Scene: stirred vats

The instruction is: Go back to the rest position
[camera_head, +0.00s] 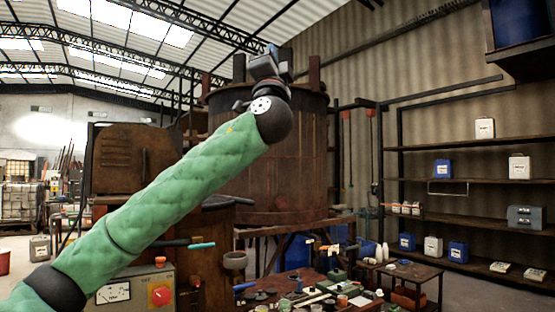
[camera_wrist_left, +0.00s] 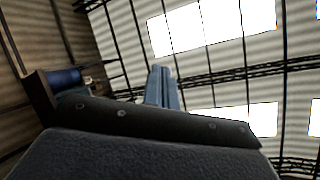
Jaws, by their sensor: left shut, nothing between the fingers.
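My left arm, in a green padded sleeve, rises from the lower left of the head view. My left gripper (camera_head: 271,50) is raised at its end, in front of the top of a large rusty vat (camera_head: 290,160). In the left wrist view its blue-grey fingers (camera_wrist_left: 163,85) are together with nothing between them, pointing up at the roof. My right gripper is in neither view.
A low table (camera_head: 330,297) crowded with small tools and jars stands below the vat. A small side table (camera_head: 410,270) stands to its right. Shelves (camera_head: 470,182) with canisters line the right wall. A control box (camera_head: 135,290) with a red knob is at lower left.

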